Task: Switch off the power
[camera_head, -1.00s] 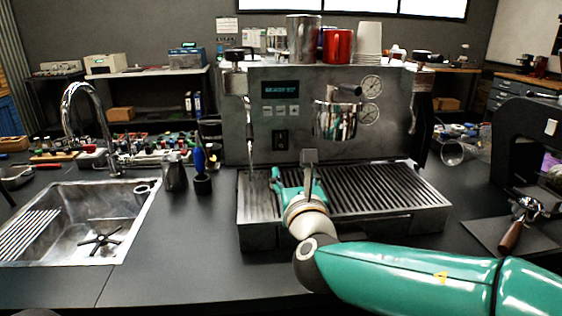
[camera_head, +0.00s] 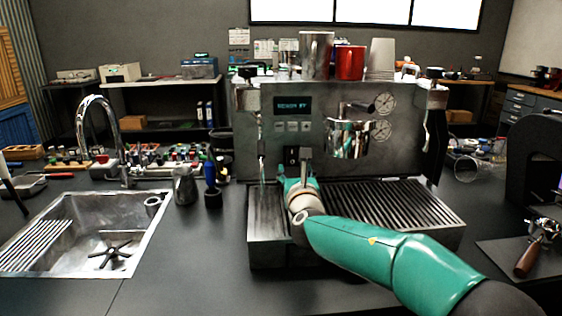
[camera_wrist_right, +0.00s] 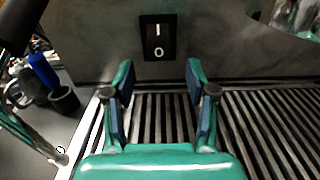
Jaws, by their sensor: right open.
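The espresso machine (camera_head: 335,110) stands at the back of the counter with a lit display (camera_head: 292,104). Its power switch (camera_head: 291,154) is a black rocker on the front panel, just above the drip tray (camera_head: 400,222). In the right wrist view the switch (camera_wrist_right: 158,38) shows a white I mark above a white O mark; which side is pressed in I cannot tell. My right gripper (camera_wrist_right: 160,68) is open and empty above the tray slats. Its fingers point at the panel, below the switch and one to each side of it. My left gripper is not in view.
A steel mug (camera_head: 316,55) and a red mug (camera_head: 350,62) stand on the machine. A steam wand (camera_head: 262,150) hangs left of my right gripper. A sink (camera_head: 90,235) lies at the left. A portafilter (camera_head: 530,250) lies at the right.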

